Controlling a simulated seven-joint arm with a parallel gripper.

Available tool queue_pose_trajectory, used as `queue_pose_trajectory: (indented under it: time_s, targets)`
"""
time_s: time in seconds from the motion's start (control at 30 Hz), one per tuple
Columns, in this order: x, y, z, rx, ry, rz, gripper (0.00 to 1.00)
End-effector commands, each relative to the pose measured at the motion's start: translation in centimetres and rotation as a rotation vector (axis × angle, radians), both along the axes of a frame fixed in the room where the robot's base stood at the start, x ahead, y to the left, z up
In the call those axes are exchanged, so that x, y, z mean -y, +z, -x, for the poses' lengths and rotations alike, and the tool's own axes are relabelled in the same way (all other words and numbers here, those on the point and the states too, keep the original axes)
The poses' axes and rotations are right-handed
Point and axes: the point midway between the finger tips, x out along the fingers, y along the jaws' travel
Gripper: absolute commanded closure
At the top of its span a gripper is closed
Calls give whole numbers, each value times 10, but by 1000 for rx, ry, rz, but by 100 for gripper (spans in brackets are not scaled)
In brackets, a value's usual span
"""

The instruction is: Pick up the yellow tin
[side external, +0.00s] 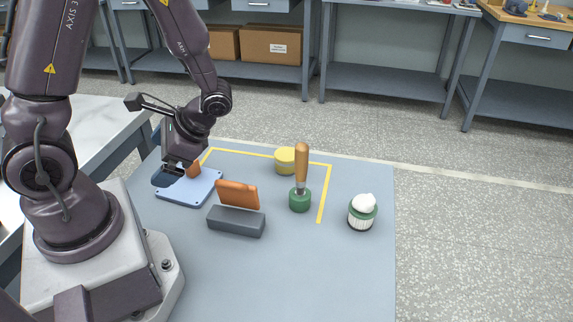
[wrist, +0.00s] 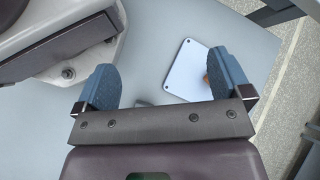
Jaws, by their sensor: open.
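The yellow tin (side external: 286,161) is a short round tin standing on the blue-grey mat, inside the yellow tape line. Its right edge is close behind the wooden-handled tool in the side view. The tin does not show in the wrist view. My gripper (side external: 172,178) is over the light blue plate, well to the left of the tin in the side view. In the wrist view my gripper (wrist: 160,62) has its two blue fingers wide apart with nothing between them.
The light blue plate (side external: 188,192) carries an orange piece (side external: 194,169). An orange card (side external: 237,194) stands in a grey block (side external: 236,221). The wooden-handled tool (side external: 301,163) stands in a green base (side external: 300,201). The mat's front is clear.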

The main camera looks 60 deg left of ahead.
Motion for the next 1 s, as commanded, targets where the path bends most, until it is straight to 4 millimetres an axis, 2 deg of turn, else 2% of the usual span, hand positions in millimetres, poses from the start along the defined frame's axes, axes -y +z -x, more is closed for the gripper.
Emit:
queue_pose_trajectory:
  time_s: [0.03, 0.1, 0.2, 0.33, 0.47, 0.57, 0.7, 0.83, 1.0]
  targets:
    - [10, -3, 8, 14, 176, 26, 4]
    - [27, -6, 14, 33, 419, 62, 4]
    - [52, -8, 10, 58, 764, 117, 4]
    - [76, -7, -14, 88, 1209, 193, 4]
    - [84, 0, -52, 112, 1628, 275, 4]
    - [75, 8, -86, 130, 1946, 347, 4]
    - [43, 22, -130, 152, 2363, 464, 4]
    - [7, 35, -157, 169, 2658, 569, 4]
    - [-45, 50, -175, 190, 2970, 707, 4]
